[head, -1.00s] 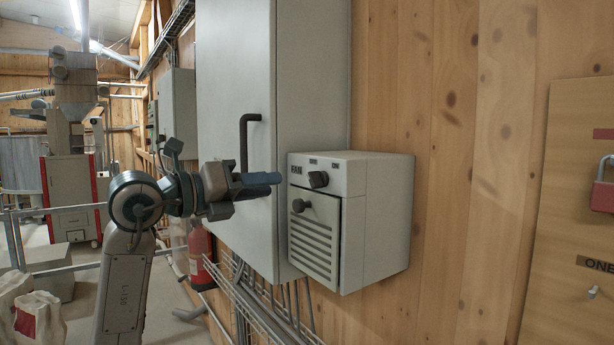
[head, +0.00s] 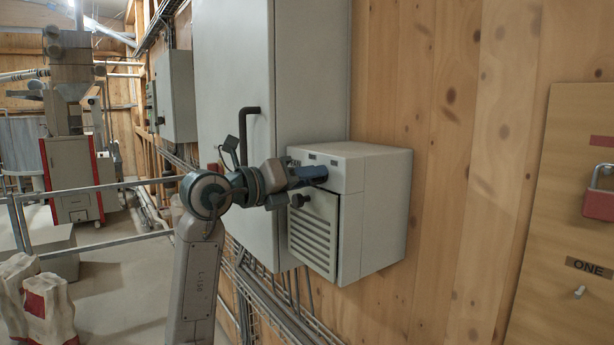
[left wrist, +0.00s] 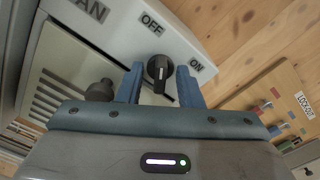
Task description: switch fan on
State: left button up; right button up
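The fan box (head: 375,215) is a light grey box on the wooden wall, with a louvred door (head: 313,238). In the left wrist view its panel reads FAN, OFF and ON, with a black rotary switch (left wrist: 159,69) bearing a white line. My left gripper (head: 308,175) is at the upper front of the box. In the left wrist view its two blue fingers (left wrist: 159,80) stand on either side of the switch, apart, with small gaps visible. In the head view the gripper hides the switch. My right gripper is not in view.
A dark door knob (head: 299,200) sits just below the gripper and also shows in the left wrist view (left wrist: 99,90). A tall grey cabinet (head: 232,75) with a black handle (head: 245,135) stands left of the box. A board with a red padlock (head: 598,203) is at right.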

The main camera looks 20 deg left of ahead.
pick_arm(q)
grip_shut()
jog(key=shift+m+b, duration=3.7)
jog(key=shift+m, duration=3.2)
grip_release()
